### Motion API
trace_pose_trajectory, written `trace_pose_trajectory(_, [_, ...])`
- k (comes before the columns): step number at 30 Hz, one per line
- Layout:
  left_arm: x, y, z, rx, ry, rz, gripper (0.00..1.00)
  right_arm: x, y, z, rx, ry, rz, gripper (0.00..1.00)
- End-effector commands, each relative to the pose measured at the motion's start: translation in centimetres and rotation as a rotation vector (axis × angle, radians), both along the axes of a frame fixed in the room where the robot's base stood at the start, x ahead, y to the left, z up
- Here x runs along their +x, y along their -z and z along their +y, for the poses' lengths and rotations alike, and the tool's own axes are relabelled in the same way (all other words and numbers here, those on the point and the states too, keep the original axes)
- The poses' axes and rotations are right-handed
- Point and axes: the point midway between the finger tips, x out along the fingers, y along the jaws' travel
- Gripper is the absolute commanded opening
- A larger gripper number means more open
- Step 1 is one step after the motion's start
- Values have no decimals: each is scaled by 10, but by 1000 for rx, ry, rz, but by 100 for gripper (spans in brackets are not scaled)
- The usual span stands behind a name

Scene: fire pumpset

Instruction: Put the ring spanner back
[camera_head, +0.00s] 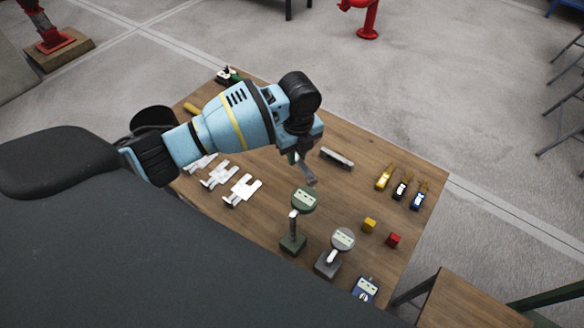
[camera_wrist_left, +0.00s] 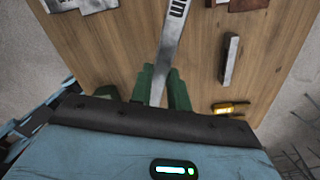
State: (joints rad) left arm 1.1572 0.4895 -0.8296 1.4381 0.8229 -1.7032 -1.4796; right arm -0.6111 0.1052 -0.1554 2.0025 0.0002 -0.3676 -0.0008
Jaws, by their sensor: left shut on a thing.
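The ring spanner is a long, flat silver bar with dark marks. In the left wrist view the spanner (camera_wrist_left: 172,42) runs up the picture from between the two green fingers of my left gripper (camera_wrist_left: 161,78). My left gripper (camera_head: 295,157) is shut on it, above the middle of the wooden table (camera_head: 330,195). In the head view part of the spanner (camera_head: 306,173) shows below the gripper, and its ring end cannot be made out. My right gripper is not in view.
A grey bar-like block (camera_head: 337,158) lies right of the gripper. White cut-out shapes (camera_head: 242,190) lie to its left. Two round-faced gauges on stands (camera_head: 304,200) (camera_head: 343,240) are nearer. Yellow (camera_head: 370,225) and red (camera_head: 393,240) cubes and several small tools (camera_head: 401,188) lie right.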

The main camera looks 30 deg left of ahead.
Motion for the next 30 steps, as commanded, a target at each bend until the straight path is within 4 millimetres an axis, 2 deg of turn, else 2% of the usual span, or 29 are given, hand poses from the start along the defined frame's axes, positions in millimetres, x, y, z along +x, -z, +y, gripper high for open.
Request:
trace_pose_trajectory(4, [1,2,0,0,-2,-4,0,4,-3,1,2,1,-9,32])
trace_pose_trajectory(13, [0,51,0,1,-2,-1,0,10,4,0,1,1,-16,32])
trace_pose_trajectory(23, [1,62,0,-1,-2,-3,0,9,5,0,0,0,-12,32])
trace_pose_trajectory(30, [1,92,0,0,-2,-1,0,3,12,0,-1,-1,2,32])
